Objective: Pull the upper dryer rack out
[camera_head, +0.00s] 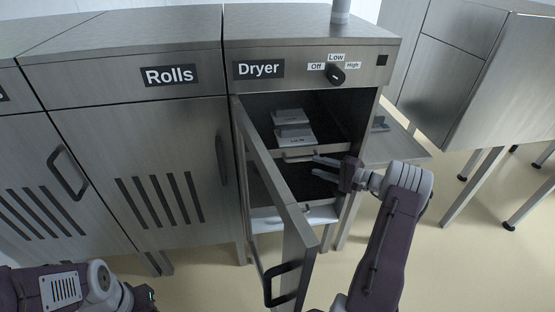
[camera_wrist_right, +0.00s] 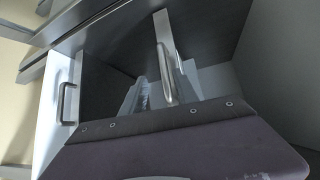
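The dryer (camera_head: 310,65) stands open, its door (camera_head: 275,195) swung out toward the front left. The upper rack (camera_head: 335,147) is inside, with pale labelled packs (camera_head: 294,137) on it and a light handle (camera_head: 299,157) at its front. In the right wrist view a pale bar with a handle (camera_wrist_right: 168,85), apparently the rack's front, shows ahead. My right gripper (camera_head: 317,167) is open, with its fingers spread and pointing left, just right of the handle; contact is unclear.
A lower rack (camera_head: 290,214) sits below in the dryer. The open door with its dark handle (camera_head: 281,284) stands left of my right arm. The Rolls cabinet (camera_head: 140,150) is closed at left. A side shelf (camera_head: 400,147) is at right. Floor in front is clear.

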